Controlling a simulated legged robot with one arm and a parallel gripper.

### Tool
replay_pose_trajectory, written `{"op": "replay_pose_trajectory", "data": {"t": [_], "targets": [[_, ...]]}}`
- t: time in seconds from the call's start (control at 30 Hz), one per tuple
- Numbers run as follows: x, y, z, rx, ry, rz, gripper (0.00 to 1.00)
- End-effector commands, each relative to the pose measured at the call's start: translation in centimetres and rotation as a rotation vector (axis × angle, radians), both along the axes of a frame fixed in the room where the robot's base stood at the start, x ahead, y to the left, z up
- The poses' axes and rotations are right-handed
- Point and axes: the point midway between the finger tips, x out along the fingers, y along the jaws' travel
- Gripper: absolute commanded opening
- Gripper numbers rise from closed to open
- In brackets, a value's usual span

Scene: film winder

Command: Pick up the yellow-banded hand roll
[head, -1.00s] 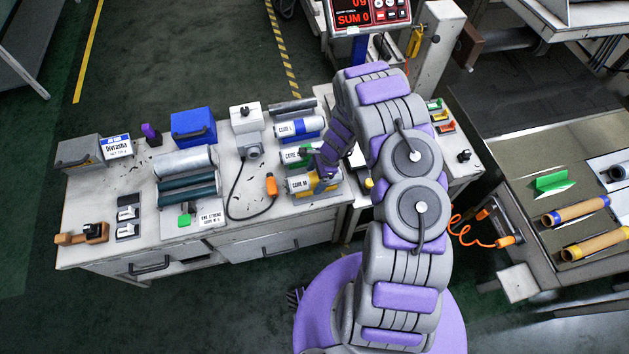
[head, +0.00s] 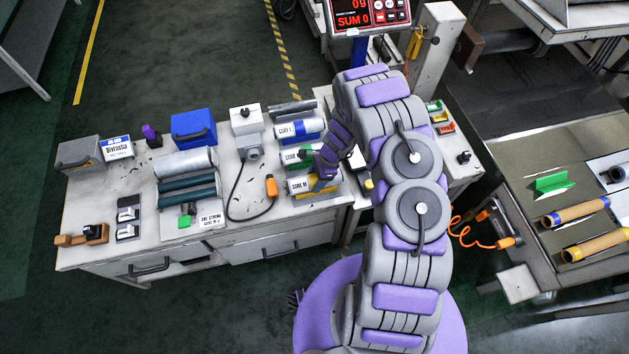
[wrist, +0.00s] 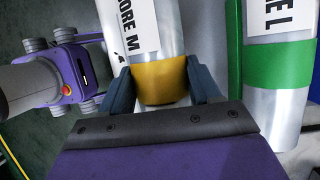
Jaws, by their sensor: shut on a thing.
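The yellow-banded hand roll (head: 300,187) is a silver cylinder with a white "CORE M" label, at the front of the row of rolls on the bench. In the wrist view its yellow band (wrist: 160,82) sits between the two dark fingers. My gripper (head: 325,178) is shut on the roll at the yellow band. It also shows in the wrist view (wrist: 162,92), one finger on each side of the band. My gripper hides part of the roll in the head view. I cannot tell whether the roll is clear of its rest.
The green-banded roll (head: 292,157) lies close behind, and the blue-banded roll (head: 290,129) behind that. A black cable with an orange plug (head: 271,186) lies just left. Dark green rollers (head: 188,191) stand further left. The bench's front edge is close to the held roll.

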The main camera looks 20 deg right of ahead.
Motion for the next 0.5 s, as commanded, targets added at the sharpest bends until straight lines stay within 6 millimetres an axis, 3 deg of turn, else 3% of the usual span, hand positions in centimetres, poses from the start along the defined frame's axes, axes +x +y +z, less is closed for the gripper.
{"op": "replay_pose_trajectory", "data": {"t": [0.27,0.5], "targets": [[0.2,0.0,0.2,-0.001,-0.004,-0.001,0.21],[0.0,0.0,2.0,-0.001,-0.001,0.001,0.21]]}}
